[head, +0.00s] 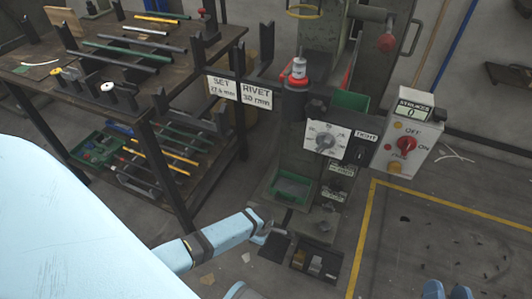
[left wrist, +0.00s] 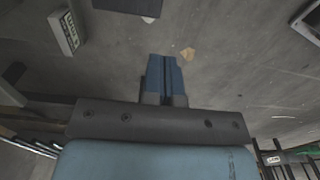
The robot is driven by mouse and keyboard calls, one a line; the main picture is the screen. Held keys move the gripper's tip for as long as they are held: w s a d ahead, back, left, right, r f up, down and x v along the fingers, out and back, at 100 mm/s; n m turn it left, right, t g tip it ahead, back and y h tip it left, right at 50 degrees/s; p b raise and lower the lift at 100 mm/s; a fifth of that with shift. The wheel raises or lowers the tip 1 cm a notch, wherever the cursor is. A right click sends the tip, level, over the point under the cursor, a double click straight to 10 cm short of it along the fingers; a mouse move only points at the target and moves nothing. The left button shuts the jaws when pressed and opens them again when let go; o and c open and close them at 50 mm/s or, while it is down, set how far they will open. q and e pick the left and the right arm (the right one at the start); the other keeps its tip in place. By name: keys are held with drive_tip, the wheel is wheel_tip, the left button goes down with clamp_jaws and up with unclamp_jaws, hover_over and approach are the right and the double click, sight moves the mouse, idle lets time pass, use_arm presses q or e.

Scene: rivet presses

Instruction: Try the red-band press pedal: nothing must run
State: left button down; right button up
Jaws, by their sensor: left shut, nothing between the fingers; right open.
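The press (head: 325,95) stands in the middle of the head view, with a red-and-white banded part (head: 297,72) on it. Its control box (head: 405,130) has a red OFF/ON knob and a strokes counter reading 0. My left arm reaches to the floor beside this foot. My left gripper (left wrist: 165,80) is shut and empty in the left wrist view, above grey floor. My right gripper (head: 447,291) is open and empty at the bottom right edge.
A dark workbench (head: 130,45) with rods stands at the left, with a green bin (head: 98,148) and more rods on its lower shelf.

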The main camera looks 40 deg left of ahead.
use_arm(q)
drive_tip(key=shift+s, duration=0.1)
drive_tip(key=b, duration=0.3)
hover_over(262, 256)
wheel_tip(262, 256, down, 6)
drive_tip(key=r, duration=0.1)
wheel_tip(262, 256, down, 8)
drive_tip(key=b, duration=0.5)
drive_tip(key=shift+f+b, duration=0.4)
drive_tip(key=shift+f, duration=0.1)
use_arm(e)
wheel_tip(262, 256, down, 6)
drive_tip(key=a+n+g+y, duration=0.1)
drive_tip(key=g, duration=0.1)
drive_tip(key=shift+a+f+y, duration=0.25)
drive_tip(key=shift+a+y, duration=0.05)
drive_tip(key=shift+a, duration=0.1)
drive_tip(key=shift+s, duration=0.1)
